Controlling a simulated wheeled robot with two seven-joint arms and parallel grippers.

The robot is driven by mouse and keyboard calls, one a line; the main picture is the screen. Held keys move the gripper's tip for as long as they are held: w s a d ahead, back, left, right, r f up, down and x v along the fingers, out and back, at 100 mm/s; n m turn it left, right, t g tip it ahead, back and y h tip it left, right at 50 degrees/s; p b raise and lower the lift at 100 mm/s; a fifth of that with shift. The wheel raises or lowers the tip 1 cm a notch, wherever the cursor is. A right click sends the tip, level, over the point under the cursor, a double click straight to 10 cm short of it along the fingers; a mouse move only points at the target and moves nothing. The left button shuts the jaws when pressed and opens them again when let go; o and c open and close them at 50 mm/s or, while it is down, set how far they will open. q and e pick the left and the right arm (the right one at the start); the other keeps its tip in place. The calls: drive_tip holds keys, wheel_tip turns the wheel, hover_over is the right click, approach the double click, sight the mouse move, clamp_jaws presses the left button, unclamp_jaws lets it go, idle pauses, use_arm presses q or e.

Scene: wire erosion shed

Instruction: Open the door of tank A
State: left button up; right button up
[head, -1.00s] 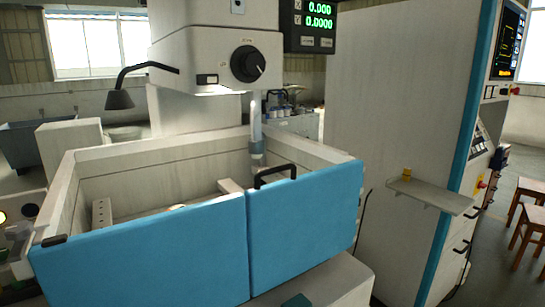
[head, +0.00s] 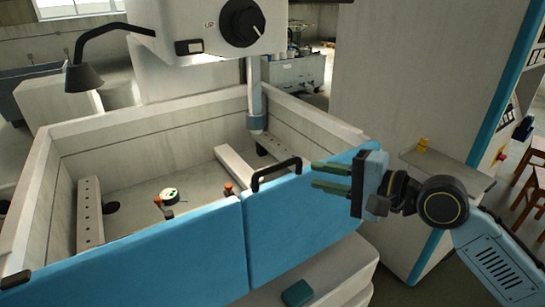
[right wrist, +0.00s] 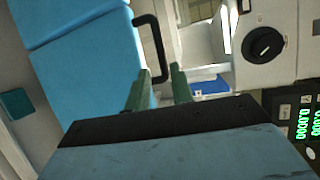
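The tank (head: 120,143) is a pale open box with a blue front made of two panels. The right blue panel (head: 292,232) is the door with a black bar handle (head: 275,172) on its top edge; it stands closed in line with the left blue panel (head: 130,270). My right gripper (head: 314,176) is open and empty, its green fingers just right of the handle and apart from it in the head view. In the right wrist view, the handle (right wrist: 150,45) lies just beyond the fingertips (right wrist: 158,80). My left gripper is not in view.
Inside the tank are a round dial gauge (head: 168,195), a slotted rail (head: 88,215) and a pale bar (head: 240,168). A machine head with a black knob (head: 241,22) hangs above. A small shelf (head: 450,172) on a tall cabinet is near my right arm.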

sight(282, 167)
drive_tip(key=p+x, duration=0.1)
drive_tip(key=x, duration=1.1)
drive_tip(key=shift+w+a, duration=0.1)
drive_tip(key=shift+a, duration=0.05)
drive_tip(key=shift+c, duration=0.2)
clamp_jaws()
